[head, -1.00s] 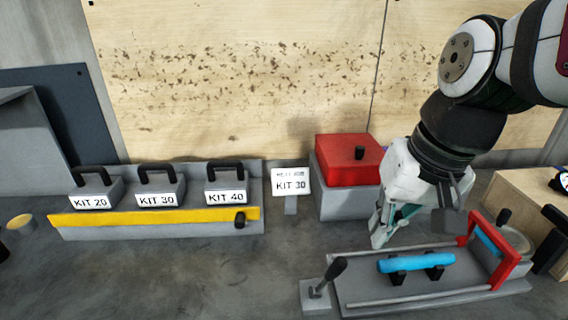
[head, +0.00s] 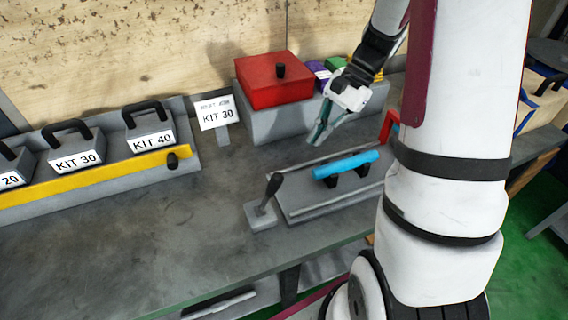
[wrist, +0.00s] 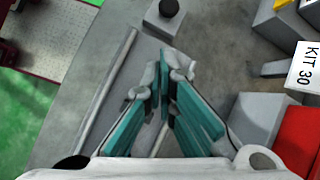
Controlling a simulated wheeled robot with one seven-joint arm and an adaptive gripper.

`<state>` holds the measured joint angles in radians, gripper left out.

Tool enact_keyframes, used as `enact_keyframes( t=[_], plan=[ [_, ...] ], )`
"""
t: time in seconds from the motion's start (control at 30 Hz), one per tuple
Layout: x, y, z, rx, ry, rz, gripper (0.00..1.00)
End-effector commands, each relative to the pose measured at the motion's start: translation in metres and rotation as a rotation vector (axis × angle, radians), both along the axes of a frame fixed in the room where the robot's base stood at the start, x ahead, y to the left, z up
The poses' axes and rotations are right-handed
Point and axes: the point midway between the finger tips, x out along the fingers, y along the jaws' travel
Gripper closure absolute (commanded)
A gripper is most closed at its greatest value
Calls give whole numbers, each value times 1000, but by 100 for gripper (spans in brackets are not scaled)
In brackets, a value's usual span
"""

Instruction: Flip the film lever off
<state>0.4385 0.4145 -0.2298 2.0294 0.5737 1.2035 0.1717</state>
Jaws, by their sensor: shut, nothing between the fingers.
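The only lever I see is a dark-handled lever (head: 270,192) on a small grey base, at the left end of a fixture that carries a blue cylinder (head: 346,165). The lever tilts up and to the right in the head view. Its black knob (wrist: 169,8) shows at the top edge of the wrist view. My gripper (head: 318,137) is shut and empty, above and behind the fixture, up and to the right of the lever and apart from it. In the wrist view my gripper (wrist: 166,78) has its fingertips together, pointing toward the lever's side.
A red-lidded box (head: 272,80) stands behind the fixture. A KIT 30 sign (head: 217,115) and a rack with a yellow bar (head: 90,175) stand to the left. The bench top (head: 190,225) left of the lever is clear. My arm hides the fixture's right end.

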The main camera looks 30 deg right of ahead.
Motion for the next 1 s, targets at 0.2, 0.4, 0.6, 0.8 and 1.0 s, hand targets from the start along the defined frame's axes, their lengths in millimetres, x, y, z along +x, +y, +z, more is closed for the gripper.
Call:
enact_keyframes(
  t=[0.2,0.4,0.6,0.8,1.0],
  plan=[
    [5,-22,-29,58,63,-109,100],
    [6,-26,-36,73,77,-137,100],
    [6,-26,-36,73,77,-135,100],
    [6,-23,-40,72,77,-134,100],
    [4,-6,-61,74,80,-134,100]
  ],
)
